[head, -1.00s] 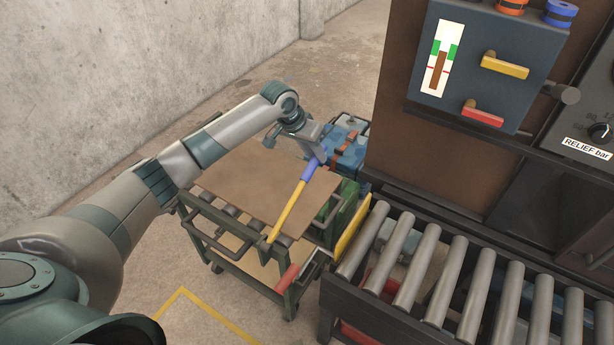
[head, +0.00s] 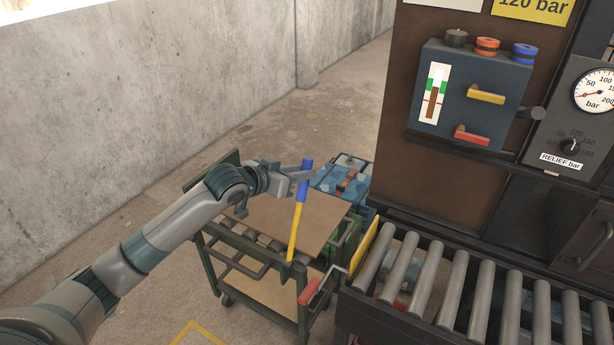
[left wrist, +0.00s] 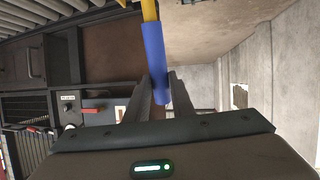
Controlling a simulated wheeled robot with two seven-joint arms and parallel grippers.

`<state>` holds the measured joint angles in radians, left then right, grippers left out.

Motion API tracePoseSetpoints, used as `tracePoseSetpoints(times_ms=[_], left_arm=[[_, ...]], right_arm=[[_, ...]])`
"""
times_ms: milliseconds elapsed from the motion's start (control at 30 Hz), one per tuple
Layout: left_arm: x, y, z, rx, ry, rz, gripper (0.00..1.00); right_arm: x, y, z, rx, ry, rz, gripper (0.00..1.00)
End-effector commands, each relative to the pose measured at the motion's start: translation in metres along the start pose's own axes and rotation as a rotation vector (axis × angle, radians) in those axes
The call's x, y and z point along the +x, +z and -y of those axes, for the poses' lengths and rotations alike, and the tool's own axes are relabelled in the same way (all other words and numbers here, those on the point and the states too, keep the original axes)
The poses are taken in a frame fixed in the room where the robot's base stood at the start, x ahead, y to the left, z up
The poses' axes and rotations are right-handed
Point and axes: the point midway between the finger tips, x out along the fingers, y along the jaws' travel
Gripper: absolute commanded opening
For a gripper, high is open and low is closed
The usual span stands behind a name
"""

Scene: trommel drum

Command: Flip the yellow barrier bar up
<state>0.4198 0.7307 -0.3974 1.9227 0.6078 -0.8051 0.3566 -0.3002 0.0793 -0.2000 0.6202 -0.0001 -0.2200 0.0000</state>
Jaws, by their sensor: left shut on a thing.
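The yellow barrier bar (head: 296,226) has a blue grip (head: 305,176) at its upper end. It rises from the near edge of a green cart (head: 232,239) and stands steeply, close to upright, in the head view. My left gripper (head: 306,174) is shut on the blue grip. In the left wrist view the blue grip (left wrist: 154,55) passes between the two fingers (left wrist: 160,88), with the yellow bar beyond it. My right gripper is in neither view.
A brown board (head: 285,219) lies on the cart's rollers. A roller conveyor (head: 445,268) stands to the right, below a panel with a yellow handle (head: 486,95) and a red handle (head: 472,135). A red-handled crank (head: 309,291) is at the cart's near corner. Concrete floor is open at left.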

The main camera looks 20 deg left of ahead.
Motion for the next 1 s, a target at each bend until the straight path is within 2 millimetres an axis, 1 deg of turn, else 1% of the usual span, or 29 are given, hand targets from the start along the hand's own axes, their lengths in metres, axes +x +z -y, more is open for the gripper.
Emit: tracePoseSetpoints(times_ms=[33, 300, 500, 733, 1000], left_arm=[[-0.008, 0.003, -0.001, 0.008, 0.000, -0.036, 0.00], [-0.051, 0.013, -0.010, 0.042, -0.002, -0.207, 0.00], [-0.077, 0.022, -0.015, 0.061, -0.003, -0.305, 0.00], [-0.094, 0.028, -0.019, 0.073, -0.003, -0.370, 0.00], [-0.099, 0.029, -0.020, 0.078, -0.003, -0.387, 0.00]], right_arm=[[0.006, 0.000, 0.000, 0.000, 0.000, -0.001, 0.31], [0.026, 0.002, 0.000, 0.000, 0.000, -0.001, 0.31], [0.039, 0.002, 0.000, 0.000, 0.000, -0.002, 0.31], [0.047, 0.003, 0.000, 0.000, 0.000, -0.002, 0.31], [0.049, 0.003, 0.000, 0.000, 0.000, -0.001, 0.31]])
